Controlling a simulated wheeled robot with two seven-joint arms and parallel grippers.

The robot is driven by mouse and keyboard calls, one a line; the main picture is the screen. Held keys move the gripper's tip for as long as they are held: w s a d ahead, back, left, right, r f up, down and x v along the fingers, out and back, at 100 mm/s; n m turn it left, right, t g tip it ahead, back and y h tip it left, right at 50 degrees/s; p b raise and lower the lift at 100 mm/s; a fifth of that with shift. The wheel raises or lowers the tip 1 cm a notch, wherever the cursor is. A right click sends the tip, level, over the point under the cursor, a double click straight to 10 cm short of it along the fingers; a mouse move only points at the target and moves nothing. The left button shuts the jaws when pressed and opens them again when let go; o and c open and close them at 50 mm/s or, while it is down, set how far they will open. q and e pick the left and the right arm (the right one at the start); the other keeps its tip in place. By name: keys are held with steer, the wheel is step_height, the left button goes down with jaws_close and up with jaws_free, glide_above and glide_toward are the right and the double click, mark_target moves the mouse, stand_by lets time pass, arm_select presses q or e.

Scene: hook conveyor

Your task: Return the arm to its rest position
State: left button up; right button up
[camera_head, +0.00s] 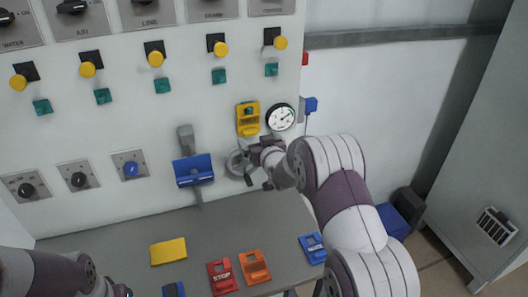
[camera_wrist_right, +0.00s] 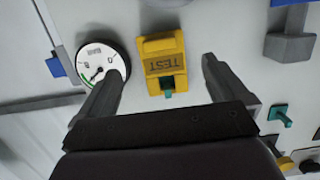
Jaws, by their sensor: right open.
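My right gripper (camera_head: 258,166) is in front of the wall panel, just below the yellow tag and the gauge. In the right wrist view its two fingers (camera_wrist_right: 163,72) are spread apart with nothing between them. The yellow tag (camera_head: 248,121), marked TEST (camera_wrist_right: 164,62), hangs on a teal peg on the panel, beyond the fingers and apart from them. My right arm (camera_head: 350,205) reaches in from the lower right.
A round gauge (camera_head: 281,117) is right of the tag. A blue tray (camera_head: 193,170) juts from the panel to the left. A grey shelf (camera_head: 215,228) below carries a yellow block (camera_head: 168,251), a red STOP tag (camera_head: 222,277), an orange tag (camera_head: 254,267) and a blue tag (camera_head: 312,248).

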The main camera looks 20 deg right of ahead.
steer(key=b+v, duration=0.2)
steer(key=v, duration=0.5)
steer(key=s+f+g+h, duration=0.1)
steer(key=s+f+g, duration=0.9)
steer(key=s, duration=0.4)
steer(key=s+a+g, duration=0.1)
steer(key=s+g, duration=0.1)
steer(key=s, duration=0.7)
steer(key=s+a+r+g, duration=0.1)
steer(key=s+a+g, duration=0.1)
steer(key=s, duration=0.7)
steer(key=shift+s+p, duration=0.3)
steer(key=shift+s, duration=0.05)
steer(key=shift+a+r, duration=0.1)
steer(key=shift+a, duration=0.05)
